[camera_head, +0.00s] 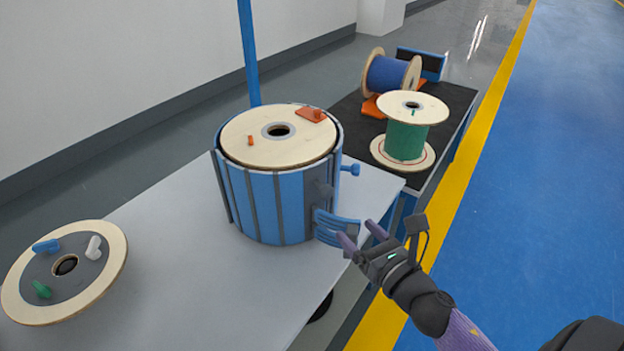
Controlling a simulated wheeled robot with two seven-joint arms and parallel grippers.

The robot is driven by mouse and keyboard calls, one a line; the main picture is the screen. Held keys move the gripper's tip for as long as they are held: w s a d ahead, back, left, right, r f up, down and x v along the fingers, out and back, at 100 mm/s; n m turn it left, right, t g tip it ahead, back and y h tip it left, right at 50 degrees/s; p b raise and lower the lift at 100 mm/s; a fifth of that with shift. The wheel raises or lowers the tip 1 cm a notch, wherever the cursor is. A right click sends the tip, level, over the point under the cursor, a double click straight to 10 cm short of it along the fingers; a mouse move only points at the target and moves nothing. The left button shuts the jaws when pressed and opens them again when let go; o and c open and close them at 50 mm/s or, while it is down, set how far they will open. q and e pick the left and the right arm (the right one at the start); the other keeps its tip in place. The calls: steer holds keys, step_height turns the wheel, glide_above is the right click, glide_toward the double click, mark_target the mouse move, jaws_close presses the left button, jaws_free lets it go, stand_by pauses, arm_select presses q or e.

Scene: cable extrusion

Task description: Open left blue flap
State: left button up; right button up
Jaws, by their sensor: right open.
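A round container (265,195) with blue and dark grey slats stands upright on the light table. It holds a spool whose pale wooden top disc (250,138) shows level with the rim. A blue slotted flap (335,225) sticks out from the lower right side of the container. My right gripper (358,233) is open just right of this flap, its fingertips pointing at it. One fingertip is close to the flap's edge; I cannot tell whether they touch. A blue knob-ended handle (350,169) sticks out higher on the right side. My left gripper is out of view.
A wooden disc (110,262) with blue, white and green pegs lies at the table's (185,290) left. A dark table (448,100) behind right holds a green spool (405,140) and a blue spool (387,75). A blue post (249,55) rises behind the container.

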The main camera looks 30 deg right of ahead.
mark_target(329, 196)
steer(key=shift+n+t, duration=0.3)
steer(key=shift+n, duration=0.6)
steer(key=w, duration=0.1)
steer(key=w+r, duration=0.1)
steer(key=w, duration=0.1)
steer(key=w+r, duration=0.1)
steer(key=shift+w+a, duration=0.15)
steer(key=shift+w, duration=0.05)
steer(key=w+b, duration=0.1)
steer(key=w, duration=0.3)
steer(key=shift+w+f, duration=0.15)
steer(key=shift+w, duration=0.25)
steer(key=shift+w+b, duration=0.3)
steer(key=shift+w, duration=0.2)
steer(key=shift+c, duration=0.3)
steer(key=c, duration=1)
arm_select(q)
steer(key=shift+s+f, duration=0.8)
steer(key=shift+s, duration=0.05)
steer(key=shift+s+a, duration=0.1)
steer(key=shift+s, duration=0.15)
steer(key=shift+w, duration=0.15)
